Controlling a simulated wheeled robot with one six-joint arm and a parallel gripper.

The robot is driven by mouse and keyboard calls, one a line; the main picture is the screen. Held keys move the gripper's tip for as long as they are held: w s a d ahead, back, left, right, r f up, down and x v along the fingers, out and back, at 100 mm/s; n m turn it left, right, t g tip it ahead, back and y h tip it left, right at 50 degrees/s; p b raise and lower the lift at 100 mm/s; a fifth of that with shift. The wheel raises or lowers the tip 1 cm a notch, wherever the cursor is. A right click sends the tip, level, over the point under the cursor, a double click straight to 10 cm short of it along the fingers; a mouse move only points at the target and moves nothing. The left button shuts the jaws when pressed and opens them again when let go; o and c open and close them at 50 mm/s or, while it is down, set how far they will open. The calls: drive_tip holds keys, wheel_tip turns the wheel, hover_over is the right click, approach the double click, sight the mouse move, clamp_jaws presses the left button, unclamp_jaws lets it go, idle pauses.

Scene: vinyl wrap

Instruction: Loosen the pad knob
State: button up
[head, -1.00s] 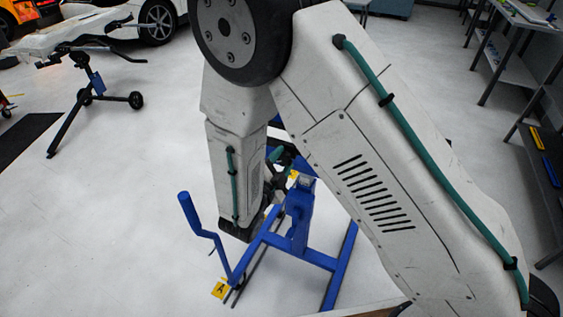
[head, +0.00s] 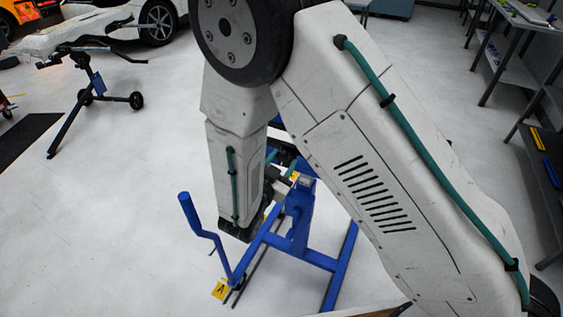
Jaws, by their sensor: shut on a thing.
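The blue stand (head: 301,217) rises from the floor in the middle of the head view, partly behind my arm. My gripper (head: 288,184) is at the top of its post, between my forearm and the post. It is small and mostly covered by my own wrist, so its fingers do not show clearly. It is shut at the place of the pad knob. The knob itself is hidden, and I cannot make out how it is seated.
A blue bent handle (head: 205,233) stands up left of my forearm. A yellow tag (head: 221,290) is at the stand's foot. Another wheeled stand (head: 92,88) is at the upper left. Shelving (head: 512,62) lines the right.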

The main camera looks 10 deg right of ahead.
idle(0.3)
drive_tip(key=o, duration=1)
drive_tip(key=v, duration=0.7)
drive_tip(key=shift+s+a, duration=0.25)
drive_tip(key=shift+s, duration=0.1)
